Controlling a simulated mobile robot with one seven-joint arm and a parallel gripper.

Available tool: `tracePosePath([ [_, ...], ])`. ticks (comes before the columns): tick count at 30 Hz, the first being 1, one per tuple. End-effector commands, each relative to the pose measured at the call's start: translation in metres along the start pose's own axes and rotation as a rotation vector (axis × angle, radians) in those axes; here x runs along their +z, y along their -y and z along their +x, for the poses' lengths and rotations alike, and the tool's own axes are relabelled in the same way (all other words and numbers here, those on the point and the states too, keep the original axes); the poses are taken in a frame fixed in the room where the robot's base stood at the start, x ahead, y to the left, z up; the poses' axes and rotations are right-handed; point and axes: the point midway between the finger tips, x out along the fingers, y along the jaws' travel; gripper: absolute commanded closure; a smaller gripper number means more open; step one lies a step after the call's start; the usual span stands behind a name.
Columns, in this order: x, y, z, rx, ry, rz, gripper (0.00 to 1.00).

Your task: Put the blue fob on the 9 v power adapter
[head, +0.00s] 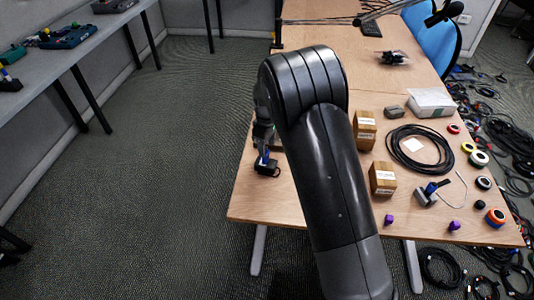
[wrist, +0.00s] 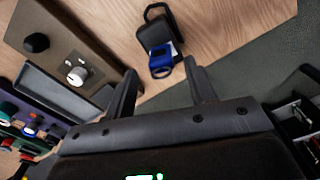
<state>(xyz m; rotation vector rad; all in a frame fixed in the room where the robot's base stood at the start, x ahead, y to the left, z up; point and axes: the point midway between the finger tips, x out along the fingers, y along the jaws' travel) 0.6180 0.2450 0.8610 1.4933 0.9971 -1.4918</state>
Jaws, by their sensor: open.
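A black power adapter (head: 268,171) stands near the left edge of the wooden table, and its black cord loop rises at the top in the wrist view. I cannot read its voltage. The blue fob (wrist: 162,62) rests on or against the adapter's near face, with its ring end towards my gripper. The adapter's dark body (wrist: 157,33) shows behind it. In the head view the fob (head: 264,156) is a small blue patch. My gripper (wrist: 160,77) is open and empty, its fingers apart on either side just short of the fob. My arm hides most of the gripper in the head view.
A grey-brown box with a knob (wrist: 76,72) stands left of my gripper. Cardboard boxes (head: 383,180), a black cable coil (head: 420,147), tape rolls, purple fobs (head: 454,225) and a grey device with a blue part (head: 425,196) lie to the right.

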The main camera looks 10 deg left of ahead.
Motion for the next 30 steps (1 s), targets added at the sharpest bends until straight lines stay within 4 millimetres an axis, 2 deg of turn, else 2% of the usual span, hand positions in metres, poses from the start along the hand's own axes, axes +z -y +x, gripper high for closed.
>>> tracePosePath([
  [3,0.000,-0.001,-0.027,0.001,-0.003,0.001,0.50],
  [9,0.000,0.000,-0.056,0.000,-0.001,0.001,0.50],
  [20,0.003,0.000,-0.069,0.001,-0.003,0.008,0.50],
  [23,0.013,-0.001,-0.083,0.007,-0.017,0.040,0.50],
  [26,0.032,0.000,-0.106,0.017,-0.041,0.101,0.50],
  [30,0.067,0.006,-0.144,0.033,-0.082,0.208,0.50],
])
